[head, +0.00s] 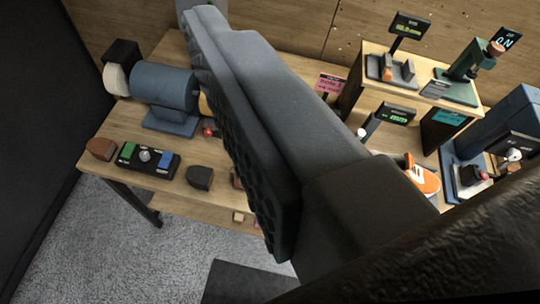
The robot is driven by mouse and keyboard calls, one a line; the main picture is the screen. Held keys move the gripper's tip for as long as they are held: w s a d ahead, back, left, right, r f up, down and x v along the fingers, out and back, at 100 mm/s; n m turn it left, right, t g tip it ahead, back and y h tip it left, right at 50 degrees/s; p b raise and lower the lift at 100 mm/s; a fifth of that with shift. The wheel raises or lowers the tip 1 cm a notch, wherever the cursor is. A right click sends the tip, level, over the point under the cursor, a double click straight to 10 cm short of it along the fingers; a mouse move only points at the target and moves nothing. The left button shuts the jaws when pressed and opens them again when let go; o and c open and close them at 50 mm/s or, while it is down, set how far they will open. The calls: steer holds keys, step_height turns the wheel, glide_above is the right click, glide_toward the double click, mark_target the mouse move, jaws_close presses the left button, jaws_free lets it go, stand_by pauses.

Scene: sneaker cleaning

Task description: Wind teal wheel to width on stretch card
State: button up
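I cannot make out a teal wheel; my arm and gripper hide much of the bench. A pink card (331,84) stands at the back of the bench, and a teal card (448,117) is on the shelf unit's front. Their writing is too small to read, so I cannot tell which is the stretch card. My gripper (235,125) shows as a large dark grey part with a ribbed pad, running diagonally across the middle. Only one side shows clearly, so I cannot tell its opening or whether it holds anything.
A blue motor-like machine (163,88) and a button box (148,158) stand at the left of the wooden bench (112,190). A raised shelf (375,92) carries a green machine (466,68). An orange-and-white object (423,178) and a blue machine (510,120) are at right.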

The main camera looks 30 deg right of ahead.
steer(key=w+d+f+n+g+h, duration=0.1)
steer(key=w+d+f+n, duration=0.5)
steer(key=f, duration=1.1)
steer(key=w+d+f+n+g+h, duration=0.2)
steer(key=w+d+f+n+g, duration=0.2)
steer(key=f+n, duration=0.9)
steer(key=w+d+f+n+g+h, duration=0.2)
steer(key=w+d+f+n, duration=0.7)
steer(key=f, duration=1.3)
steer(key=shift+w+d+n+g, duration=0.25)
steer(key=shift+w+n+g, duration=0.25)
steer(key=shift+w, duration=0.55)
steer(key=shift+c, duration=0.3)
steer(key=c, duration=0.9)
steer(key=shift+d, duration=0.25)
steer(key=shift+a, duration=0.2)
